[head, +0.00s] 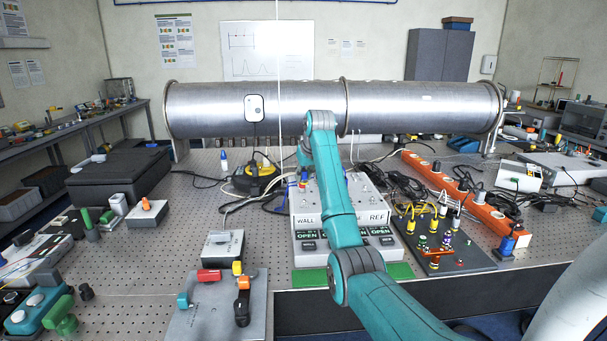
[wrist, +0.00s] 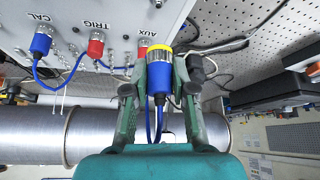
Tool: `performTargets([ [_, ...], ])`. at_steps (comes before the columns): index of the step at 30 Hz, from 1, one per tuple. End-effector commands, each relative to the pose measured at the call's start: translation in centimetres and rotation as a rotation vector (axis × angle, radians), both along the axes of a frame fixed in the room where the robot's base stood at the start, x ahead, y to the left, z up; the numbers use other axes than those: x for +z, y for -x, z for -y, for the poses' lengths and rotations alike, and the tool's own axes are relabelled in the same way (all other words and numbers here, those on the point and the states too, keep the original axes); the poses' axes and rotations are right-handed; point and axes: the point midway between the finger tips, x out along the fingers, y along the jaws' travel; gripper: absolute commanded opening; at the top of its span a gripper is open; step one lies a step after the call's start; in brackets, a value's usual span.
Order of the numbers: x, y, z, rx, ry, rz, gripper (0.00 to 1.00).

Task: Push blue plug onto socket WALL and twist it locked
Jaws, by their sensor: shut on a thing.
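The blue plug (wrist: 158,78) has a yellow collar and a blue cable. My gripper (wrist: 158,90) is shut on it, one finger on each side, in the wrist view. The plug is near the panel edge by the AUX label; I cannot tell whether it touches a socket. In the head view, the grey box (head: 298,234) carries the WALL label (head: 305,218) on its left and the REF label (head: 379,216) on its right. My arm covers the middle of the box and hides most of my gripper. Socket WALL itself is not clear in either view.
On the panel, another blue plug (wrist: 41,42) sits at CAL and a red plug (wrist: 95,46) at TRIG. A steel pipe (head: 220,110) spans the table behind the box. Black cables (head: 375,180) lie right of the box, with an orange rail (head: 455,185) beyond.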

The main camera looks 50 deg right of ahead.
Motion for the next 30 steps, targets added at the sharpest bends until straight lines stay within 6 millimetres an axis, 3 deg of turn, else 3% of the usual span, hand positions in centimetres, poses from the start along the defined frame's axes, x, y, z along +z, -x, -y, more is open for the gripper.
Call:
performTargets([
  [21,-4.6,0.0,0.0,0.0,0.0,0.0,0.0],
  [30,-4.9,0.0,0.0,0.0,0.001,0.001,0.0],
])
